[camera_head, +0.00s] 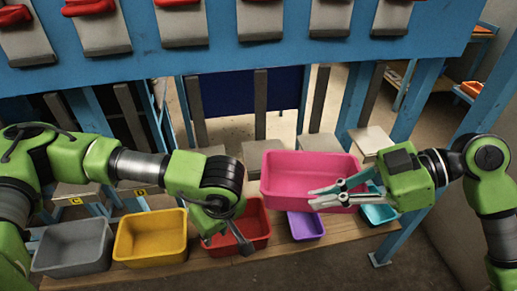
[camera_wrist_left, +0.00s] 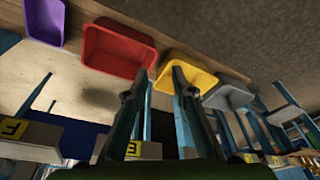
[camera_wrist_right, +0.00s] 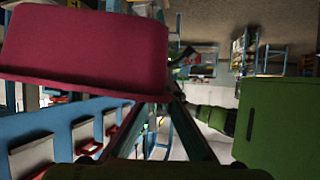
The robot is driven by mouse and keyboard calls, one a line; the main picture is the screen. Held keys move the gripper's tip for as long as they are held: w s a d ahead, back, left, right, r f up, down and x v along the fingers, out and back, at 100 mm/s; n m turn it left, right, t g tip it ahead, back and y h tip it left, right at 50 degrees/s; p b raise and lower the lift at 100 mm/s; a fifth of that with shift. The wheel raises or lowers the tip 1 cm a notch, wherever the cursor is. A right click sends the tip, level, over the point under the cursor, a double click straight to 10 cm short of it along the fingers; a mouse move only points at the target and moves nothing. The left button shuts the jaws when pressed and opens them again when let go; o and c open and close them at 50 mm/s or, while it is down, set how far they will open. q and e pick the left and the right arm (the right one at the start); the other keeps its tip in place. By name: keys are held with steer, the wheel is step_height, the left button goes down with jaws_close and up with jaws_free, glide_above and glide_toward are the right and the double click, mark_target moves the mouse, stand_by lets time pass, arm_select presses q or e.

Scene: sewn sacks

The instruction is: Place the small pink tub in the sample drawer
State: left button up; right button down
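The pink tub (camera_head: 300,168) is held up above the bench in the head view and fills the upper left of the right wrist view (camera_wrist_right: 85,50). My right gripper (camera_head: 314,197) comes from the right. Its fingertips meet at the tub's edge, shut on it, in the right wrist view (camera_wrist_right: 160,100). My left gripper (camera_head: 238,240) is low, in front of the red tub (camera_head: 262,222). Its fingers stand apart and empty in the left wrist view (camera_wrist_left: 164,76). I cannot tell which thing is the sample drawer.
A grey tub (camera_head: 72,248), yellow tub (camera_head: 150,238), purple tub (camera_head: 306,226) and teal tub (camera_head: 380,214) stand in a row with the red one on a low wooden bench (camera_head: 335,236). A blue frame (camera_head: 225,62) with several grey, red-topped pieces crosses above.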

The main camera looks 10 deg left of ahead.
arm_select(q)
steer(key=d+r+m+t+h, duration=0.2)
steer(key=d+r+m, duration=0.3)
steer(key=r, duration=0.9)
steer(key=d+r+m+t+h, duration=0.1)
steer(key=d+r+m, duration=0.35)
steer(key=r, duration=0.95)
glide_toward(271, 182)
steer(key=shift+h, duration=0.3)
steer(key=x, duration=0.6)
steer(key=shift+a+f, duration=0.1)
steer(key=shift+a, duration=0.2)
jaws_close()
steer(key=shift+d, duration=0.1)
arm_select(e)
steer(key=c, duration=2.2)
jaws_free()
steer(key=shift+d, duration=0.15)
